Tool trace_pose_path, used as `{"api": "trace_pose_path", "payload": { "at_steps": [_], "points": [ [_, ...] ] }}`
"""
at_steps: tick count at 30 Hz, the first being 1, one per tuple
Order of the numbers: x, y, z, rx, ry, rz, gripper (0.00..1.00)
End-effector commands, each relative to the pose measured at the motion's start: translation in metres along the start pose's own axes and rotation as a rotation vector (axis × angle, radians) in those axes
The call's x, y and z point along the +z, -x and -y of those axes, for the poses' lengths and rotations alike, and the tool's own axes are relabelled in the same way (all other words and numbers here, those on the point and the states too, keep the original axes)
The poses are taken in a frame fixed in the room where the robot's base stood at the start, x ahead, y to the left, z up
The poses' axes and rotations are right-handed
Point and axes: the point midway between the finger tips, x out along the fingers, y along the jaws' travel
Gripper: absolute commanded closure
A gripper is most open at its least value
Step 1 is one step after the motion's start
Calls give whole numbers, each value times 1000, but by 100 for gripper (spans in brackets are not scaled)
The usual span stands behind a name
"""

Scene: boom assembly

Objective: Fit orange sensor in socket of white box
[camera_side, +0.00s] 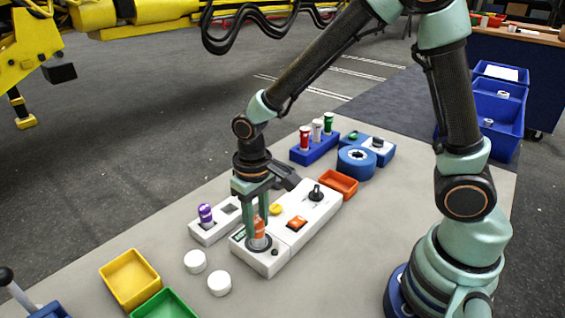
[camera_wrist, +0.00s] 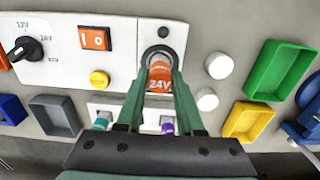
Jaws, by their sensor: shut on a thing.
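The orange sensor (camera_wrist: 160,78) is a cylinder with a "24V" label, held between the fingers of my gripper (camera_wrist: 160,90). In the side view my gripper (camera_side: 257,222) points down over the white box (camera_side: 268,264), shut on the orange sensor (camera_side: 259,228). The sensor's lower end is at the round dark-rimmed socket (camera_side: 258,243) on the box top. In the wrist view the socket (camera_wrist: 157,52) shows around the sensor's far end. The sensor looks roughly upright. I cannot tell how deep it sits.
A white panel (camera_side: 303,212) with a knob and orange switch adjoins the box. A holder (camera_side: 207,230) with a purple cylinder stands left. Two white caps (camera_side: 219,283) and yellow (camera_side: 130,279) and green trays lie in front. A blue rack (camera_side: 315,150) is behind.

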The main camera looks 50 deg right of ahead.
Motion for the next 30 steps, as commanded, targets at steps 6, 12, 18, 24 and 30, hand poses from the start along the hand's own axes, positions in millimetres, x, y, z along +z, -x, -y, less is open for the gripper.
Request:
{"api": "trace_pose_path", "payload": {
  "at_steps": [6,12,18,24,30],
  "points": [
    [0,-6,0,0,0,0,100],
    [0,-12,0,0,0,0,100],
    [0,-14,0,0,0,-1,100],
    [0,-14,0,0,0,-1,29],
    [0,-14,0,0,0,0,29]
  ]
}}
